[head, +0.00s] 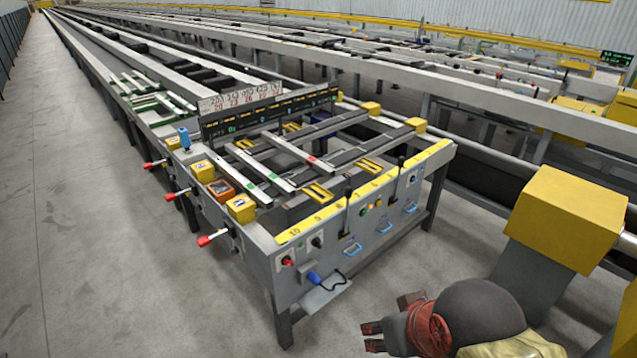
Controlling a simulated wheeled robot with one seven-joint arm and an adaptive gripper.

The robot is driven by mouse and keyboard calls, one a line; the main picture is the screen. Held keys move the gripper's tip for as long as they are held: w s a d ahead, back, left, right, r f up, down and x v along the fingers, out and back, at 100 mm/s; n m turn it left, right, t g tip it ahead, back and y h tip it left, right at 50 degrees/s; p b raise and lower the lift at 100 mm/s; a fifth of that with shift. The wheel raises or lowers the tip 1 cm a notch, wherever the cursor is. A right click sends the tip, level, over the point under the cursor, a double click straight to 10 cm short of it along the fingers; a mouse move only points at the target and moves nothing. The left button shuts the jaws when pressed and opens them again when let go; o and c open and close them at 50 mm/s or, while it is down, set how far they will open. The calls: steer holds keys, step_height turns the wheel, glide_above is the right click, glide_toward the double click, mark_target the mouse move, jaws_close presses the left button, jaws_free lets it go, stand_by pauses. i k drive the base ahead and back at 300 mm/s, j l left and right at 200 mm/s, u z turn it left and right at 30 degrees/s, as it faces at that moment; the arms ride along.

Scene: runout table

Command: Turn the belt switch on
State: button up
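The grey control panel (370,238) on the front end of the runout table carries several knobs, levers and blue handles. A black rotary knob (316,242) and a red knob (287,261) sit at its left end. Small lit buttons (363,211) and a black lever (347,190) are near its middle. I cannot read labels that tell which is the belt switch, nor its setting. My gripper (373,337) is low at the bottom, in front of the panel and apart from it. Its dark fingertips look apart, with nothing seen between them.
Red-tipped levers (213,237) stick out from the table's left side. A yellow-topped post (568,218) stands at right. The floor (100,250) at left is clear.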

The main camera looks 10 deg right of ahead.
mark_target(285, 261)
steer(key=i+j+u, duration=0.2)
steer(key=j+u, duration=0.25)
steer(key=i+j+u, duration=0.4)
steer(key=k+l, duration=0.05)
steer(key=k, duration=0.05)
